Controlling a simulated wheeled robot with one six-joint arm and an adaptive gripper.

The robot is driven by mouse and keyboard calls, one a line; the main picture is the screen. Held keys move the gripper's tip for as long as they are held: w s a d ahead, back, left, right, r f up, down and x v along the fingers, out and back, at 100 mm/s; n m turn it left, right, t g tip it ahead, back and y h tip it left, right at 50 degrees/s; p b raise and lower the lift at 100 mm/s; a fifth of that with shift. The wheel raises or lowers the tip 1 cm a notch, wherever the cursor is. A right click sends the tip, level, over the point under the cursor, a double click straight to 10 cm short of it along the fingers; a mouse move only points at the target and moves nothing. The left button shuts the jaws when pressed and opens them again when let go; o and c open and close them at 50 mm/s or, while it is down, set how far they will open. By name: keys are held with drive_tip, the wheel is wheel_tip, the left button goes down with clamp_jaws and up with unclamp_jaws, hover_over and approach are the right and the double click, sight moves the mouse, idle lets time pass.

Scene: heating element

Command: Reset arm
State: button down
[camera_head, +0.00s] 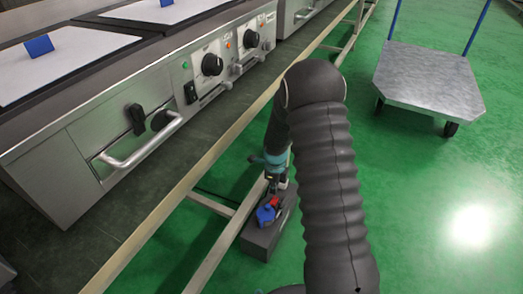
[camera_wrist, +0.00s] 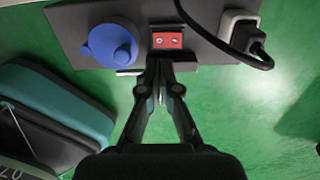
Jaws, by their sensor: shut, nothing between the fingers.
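My arm, in a black ribbed sleeve, reaches down through the middle of the head view. My gripper (camera_wrist: 161,75) is shut and empty in the wrist view. Its fingertips are close to the edge of a dark grey box, next to a red switch (camera_wrist: 167,41). The dark grey box (camera_wrist: 74,22) carries a round blue knob (camera_wrist: 112,45) on the left and a plug with a black cable (camera_wrist: 240,32) on the right. In the head view the box (camera_head: 262,240) stands low near the green floor, partly hidden by my arm. I cannot tell whether the fingertips touch it.
Steel heating units (camera_head: 140,120) with knobs and a handle stand on a bench (camera_head: 130,232) with a light metal frame at the left. A flat metal trolley (camera_head: 428,80) stands at the upper right.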

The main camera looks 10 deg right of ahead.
drive_tip(key=shift+s+n, duration=0.2)
drive_tip(key=shift+n, duration=1)
drive_tip(key=s+r+n+t+p, duration=0.2)
drive_tip(key=s+r+n, duration=0.5)
drive_tip(key=s+r, duration=0.3)
drive_tip(key=s+r+n+t+p, duration=0.1)
drive_tip(key=s+r+n, duration=0.7)
drive_tip(key=r, duration=1)
drive_tip(key=s+r+n+t+p, duration=0.2)
drive_tip(key=s+r+n, duration=0.5)
drive_tip(key=s+r, duration=0.5)
wheel_tip(320, 180, up, 3)
drive_tip(key=shift+r+n+t+p, duration=0.1)
drive_tip(key=shift+n+t+p, duration=0.25)
drive_tip(key=shift+p, duration=0.45)
